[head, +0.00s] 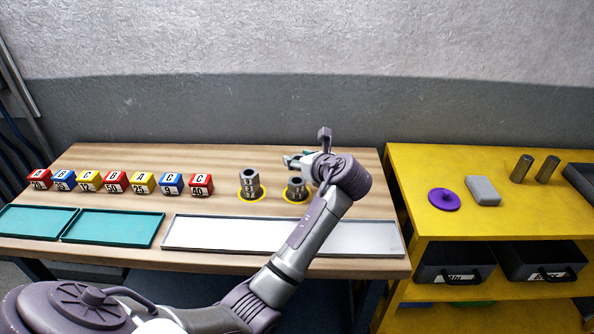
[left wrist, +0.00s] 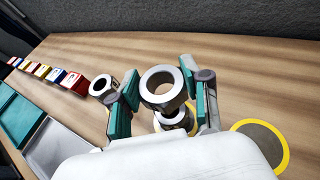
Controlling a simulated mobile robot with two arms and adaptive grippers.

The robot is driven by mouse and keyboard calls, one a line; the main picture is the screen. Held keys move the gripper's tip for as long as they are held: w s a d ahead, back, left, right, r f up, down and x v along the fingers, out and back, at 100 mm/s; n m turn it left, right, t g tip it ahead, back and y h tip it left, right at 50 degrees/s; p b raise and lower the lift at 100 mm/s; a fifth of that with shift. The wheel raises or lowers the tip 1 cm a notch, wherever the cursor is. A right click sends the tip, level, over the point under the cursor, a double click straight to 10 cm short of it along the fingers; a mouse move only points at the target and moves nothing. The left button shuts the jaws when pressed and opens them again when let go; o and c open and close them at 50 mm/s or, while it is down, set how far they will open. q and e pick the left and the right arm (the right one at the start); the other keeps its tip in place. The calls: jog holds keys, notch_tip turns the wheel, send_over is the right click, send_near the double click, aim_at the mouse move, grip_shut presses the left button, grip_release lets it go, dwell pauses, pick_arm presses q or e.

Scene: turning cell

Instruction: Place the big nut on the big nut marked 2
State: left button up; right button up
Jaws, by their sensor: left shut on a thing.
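My left gripper (left wrist: 160,92) is shut on a grey big nut (left wrist: 153,103), its round hole facing up between the teal pads. Right below it in the left wrist view stands another grey nut (left wrist: 177,121), partly hidden by the held one; I cannot tell whether they touch. In the head view the lower nut (head: 296,186) stands on a yellow-ringed disc, and my left gripper (head: 298,160) is just above and behind it. The held nut is hidden there by my arm. A taller stack of grey nuts (head: 249,183) stands on another yellow-ringed disc to the left.
A bare yellow-ringed disc (left wrist: 258,145) lies to the right in the wrist view. Several lettered blocks (head: 114,183) line the table's left. Teal trays (head: 112,228) and a long grey tray (head: 215,235) lie in front. A yellow bench (head: 465,225) stands at right.

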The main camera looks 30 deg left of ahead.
aim_at(297, 181)
pick_arm(q)
jog(key=shift+s+a+f, duration=0.1)
jog(key=shift+a+f, duration=0.2)
jog(key=shift+f, duration=0.05)
notch_tip(297, 181, down, 3)
jog(key=shift+f, duration=0.35)
pick_arm(e)
jog(key=shift+w+d+r, duration=0.1)
jog(key=shift+w+d, duration=0.15)
jog(key=shift+d, duration=0.15)
jog(key=shift+r, duration=0.1)
pick_arm(q)
jog(key=o, duration=1.3)
jog(key=shift+f, duration=0.1)
